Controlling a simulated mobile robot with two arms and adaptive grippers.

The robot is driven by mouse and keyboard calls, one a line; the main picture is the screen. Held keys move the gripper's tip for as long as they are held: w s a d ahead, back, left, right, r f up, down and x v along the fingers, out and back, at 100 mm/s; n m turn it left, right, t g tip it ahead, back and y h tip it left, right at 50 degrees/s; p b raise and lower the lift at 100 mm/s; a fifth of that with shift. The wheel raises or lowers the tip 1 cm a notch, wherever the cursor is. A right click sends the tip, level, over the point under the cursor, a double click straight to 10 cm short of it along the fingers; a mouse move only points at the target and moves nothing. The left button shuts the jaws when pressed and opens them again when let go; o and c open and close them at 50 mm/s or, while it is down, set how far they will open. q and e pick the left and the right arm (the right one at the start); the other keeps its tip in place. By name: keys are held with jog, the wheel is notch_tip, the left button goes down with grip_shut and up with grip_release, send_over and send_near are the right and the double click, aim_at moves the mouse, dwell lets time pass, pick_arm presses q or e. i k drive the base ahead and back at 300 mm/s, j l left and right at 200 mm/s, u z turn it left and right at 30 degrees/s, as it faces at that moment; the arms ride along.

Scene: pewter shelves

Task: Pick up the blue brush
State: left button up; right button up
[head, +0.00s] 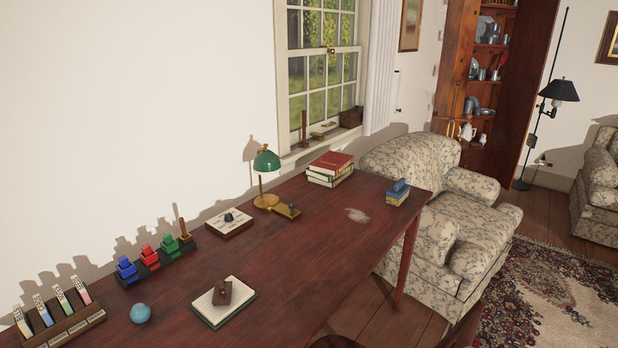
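A small blue block-like thing (399,187), which may be the blue brush, lies at the right end of the dark red wooden desk (300,259). It rests on a tan and blue block or small book (397,198). It is too small to tell whether it has bristles. Neither of my grippers is in view.
A book (224,303), a blue ball (141,313) and a rack of coloured holders (148,258) are further left. A floral armchair (447,225) stands beyond the right end.

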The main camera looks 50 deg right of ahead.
aim_at(398, 193)
jog(key=z, duration=2.1)
jog(key=i+l, duration=0.1)
jog(key=l, duration=0.2)
jog(key=i+l+u, duration=0.1)
jog(key=l, duration=0.2)
jog(key=i+l, duration=0.15)
jog(key=i+l+u, duration=0.15)
jog(key=l, duration=0.25)
jog(key=i+l+u, duration=0.2)
jog(key=l, duration=0.2)
jog(key=i+l+u, duration=0.15)
jog(key=l, duration=0.25)
jog(key=i+l+u, duration=0.2)
jog(key=l, duration=0.25)
jog(key=i+l+u, duration=0.15)
jog(key=l, duration=0.35)
jog(key=l+u, duration=0.2)
jog(key=l, duration=0.25)
